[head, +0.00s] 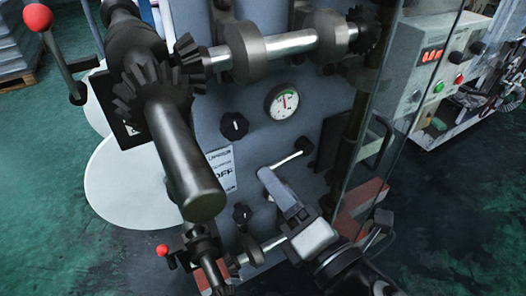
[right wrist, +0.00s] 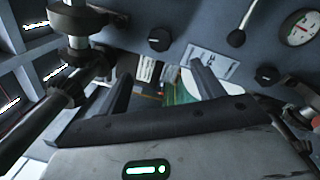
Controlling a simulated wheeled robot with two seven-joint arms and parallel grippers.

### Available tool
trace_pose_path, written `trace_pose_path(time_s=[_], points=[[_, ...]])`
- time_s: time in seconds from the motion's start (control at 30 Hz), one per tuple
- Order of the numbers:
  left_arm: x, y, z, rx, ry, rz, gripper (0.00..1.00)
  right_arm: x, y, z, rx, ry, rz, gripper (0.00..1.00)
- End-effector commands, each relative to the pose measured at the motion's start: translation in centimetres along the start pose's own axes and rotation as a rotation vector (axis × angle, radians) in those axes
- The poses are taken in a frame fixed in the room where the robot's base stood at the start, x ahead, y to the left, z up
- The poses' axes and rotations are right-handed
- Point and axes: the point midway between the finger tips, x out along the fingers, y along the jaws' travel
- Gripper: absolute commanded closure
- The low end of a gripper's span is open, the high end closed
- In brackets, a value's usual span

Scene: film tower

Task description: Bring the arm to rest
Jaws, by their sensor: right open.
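My right gripper (head: 272,182) comes in from the lower right in the head view, in front of the grey machine panel (head: 245,110). In the right wrist view its two fingers (right wrist: 160,85) stand apart with nothing held between them. A lever with a black knob (head: 306,146) is just above the fingers in the head view. The lever also shows in the right wrist view (right wrist: 237,38), apart from the fingers. My left gripper is not in view.
Dark rollers and gears (head: 183,155) fill the left and top. A dial gauge (head: 284,102) and black knobs (head: 234,125) are on the panel. A clear guard (head: 395,90) stands at right. A control box (head: 440,65) is behind it. Green floor is open at left.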

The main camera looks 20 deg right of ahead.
Motion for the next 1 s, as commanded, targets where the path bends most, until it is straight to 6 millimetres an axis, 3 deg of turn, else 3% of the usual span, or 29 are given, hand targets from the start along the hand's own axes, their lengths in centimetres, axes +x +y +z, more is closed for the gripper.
trace_pose_path(time_s=[0.13,0.23,0.37,0.5,0.7,0.83,1.0], points=[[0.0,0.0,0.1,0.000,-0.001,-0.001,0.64,0.0,-0.2,-0.1,0.014,0.001,-0.006,0.33],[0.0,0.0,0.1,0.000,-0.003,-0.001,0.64,0.1,-1.6,-0.5,0.140,0.010,-0.051,0.33],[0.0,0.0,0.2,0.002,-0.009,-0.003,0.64,-0.1,-5.9,-2.1,0.553,0.012,-0.198,0.33],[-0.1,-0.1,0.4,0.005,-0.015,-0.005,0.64,-1.2,-11.5,-4.9,1.141,-0.056,-0.413,0.33],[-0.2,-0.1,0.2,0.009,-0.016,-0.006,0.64,-3.6,-16.8,-8.5,1.813,-0.243,-0.650,0.33],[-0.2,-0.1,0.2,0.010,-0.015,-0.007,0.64,-4.5,-18.1,-9.8,2.032,-0.332,-0.720,0.33],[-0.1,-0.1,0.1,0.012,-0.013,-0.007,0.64,-4.7,-18.4,-10.1,2.098,-0.359,-0.740,0.33]])
